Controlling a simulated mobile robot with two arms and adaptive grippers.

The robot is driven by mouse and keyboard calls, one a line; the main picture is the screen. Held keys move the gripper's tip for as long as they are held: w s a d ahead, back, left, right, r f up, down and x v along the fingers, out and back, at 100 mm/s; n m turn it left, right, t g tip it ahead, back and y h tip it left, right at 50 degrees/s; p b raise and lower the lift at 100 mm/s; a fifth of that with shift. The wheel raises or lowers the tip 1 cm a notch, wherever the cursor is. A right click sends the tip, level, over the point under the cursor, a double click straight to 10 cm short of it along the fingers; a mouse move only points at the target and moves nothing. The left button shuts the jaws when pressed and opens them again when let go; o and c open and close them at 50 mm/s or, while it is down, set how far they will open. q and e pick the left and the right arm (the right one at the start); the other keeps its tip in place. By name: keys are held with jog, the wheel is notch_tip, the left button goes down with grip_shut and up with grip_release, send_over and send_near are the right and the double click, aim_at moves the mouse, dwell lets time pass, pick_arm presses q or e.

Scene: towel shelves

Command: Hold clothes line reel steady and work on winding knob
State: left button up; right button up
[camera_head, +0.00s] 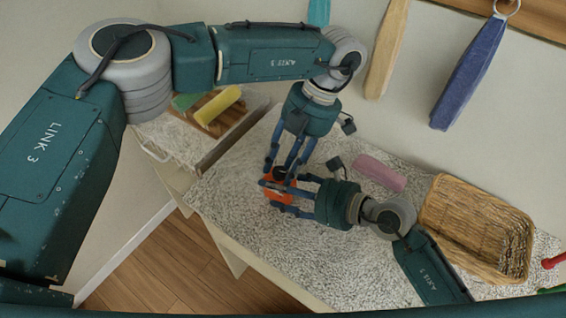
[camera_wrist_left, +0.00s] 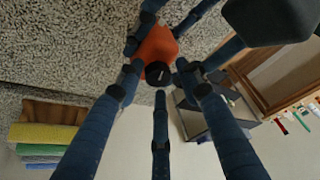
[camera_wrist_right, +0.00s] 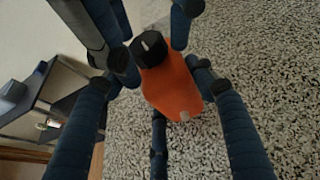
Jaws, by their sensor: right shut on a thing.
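The clothes line reel (camera_head: 279,193) is an orange body with a black winding knob. It is at the granite counter's left part, partly hidden by fingers in the head view. My right gripper (camera_head: 284,196) reaches in from the right and is shut on the reel's orange body, seen also in the right wrist view (camera_wrist_right: 172,88). My left gripper (camera_head: 283,172) comes down from above, its blue fingers spread around the black knob (camera_wrist_left: 158,72). In the left wrist view gaps show between those fingertips and the knob. The knob also shows in the right wrist view (camera_wrist_right: 149,48).
A wicker basket (camera_head: 440,240) and a pink rolled towel (camera_head: 380,173) lie to the right on the counter (camera_head: 335,265). Yellow (camera_head: 218,104) and green rolls sit on a wooden board at the upper left. A folded blue towel (camera_head: 470,72) hangs from the wall.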

pick_arm(q)
jog(key=shift+w, duration=0.1)
jog(key=shift+d+r, duration=0.1)
jog(key=shift+r, duration=0.2)
jog(key=v, duration=1.1)
jog(key=shift+d+r, duration=0.1)
jog(key=shift+r, duration=0.05)
